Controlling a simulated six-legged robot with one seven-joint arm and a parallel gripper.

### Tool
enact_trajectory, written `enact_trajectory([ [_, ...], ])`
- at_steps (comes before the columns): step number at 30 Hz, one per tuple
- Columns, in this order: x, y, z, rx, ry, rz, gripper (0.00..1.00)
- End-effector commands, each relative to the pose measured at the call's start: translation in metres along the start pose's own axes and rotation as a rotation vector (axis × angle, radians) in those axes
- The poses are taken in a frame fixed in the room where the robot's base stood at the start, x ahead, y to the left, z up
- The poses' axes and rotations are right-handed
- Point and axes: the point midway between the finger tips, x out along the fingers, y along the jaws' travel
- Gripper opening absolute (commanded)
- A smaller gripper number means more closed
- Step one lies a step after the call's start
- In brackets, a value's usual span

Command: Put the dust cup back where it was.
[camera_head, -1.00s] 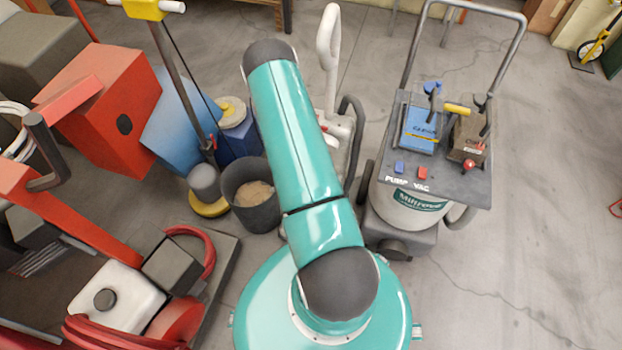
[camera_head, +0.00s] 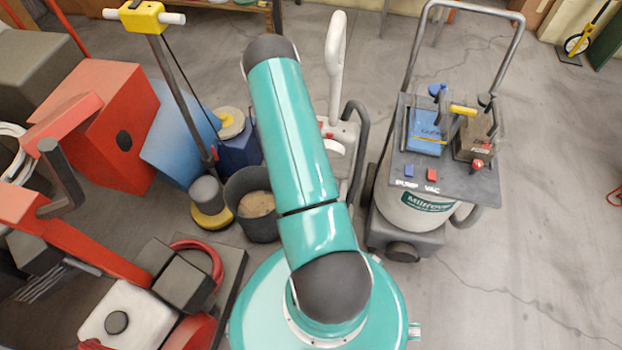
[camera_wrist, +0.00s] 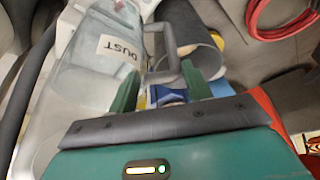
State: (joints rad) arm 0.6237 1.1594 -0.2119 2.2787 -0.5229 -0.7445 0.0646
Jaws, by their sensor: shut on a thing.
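The dust cup (camera_wrist: 98,55) is a clear, greyish container with a "DUST" label and a dark handle (camera_wrist: 165,62). It fills the upper left of the wrist view. My gripper (camera_wrist: 160,82) has two green fingers, shut on the cup's handle, with the cup to their left. A pale machine body (camera_wrist: 70,103) shows beside and below the cup; I cannot tell whether they touch. In the head view, a white upright vacuum (camera_head: 336,60) stands behind my teal arm, which hides part of it. My gripper and the cup are hidden there.
A grey bucket (camera_head: 239,193) holding brown dust stands left of my arm. A yellow-topped floor machine (camera_head: 150,18) and red equipment (camera_head: 105,125) crowd the left. A wheeled pump-vac cart (camera_head: 405,210) stands close on the right. Open concrete floor lies beyond it.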

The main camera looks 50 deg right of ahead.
Motion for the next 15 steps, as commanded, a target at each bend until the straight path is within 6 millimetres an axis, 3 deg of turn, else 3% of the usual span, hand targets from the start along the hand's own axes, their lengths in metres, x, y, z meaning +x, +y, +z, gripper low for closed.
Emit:
enact_trajectory([
  [6, 0.013, 0.042, -0.032, 0.0, 0.005, 0.002, 0.0],
  [15, 0.022, 0.068, -0.053, 0.001, 0.004, 0.001, 0.0],
])
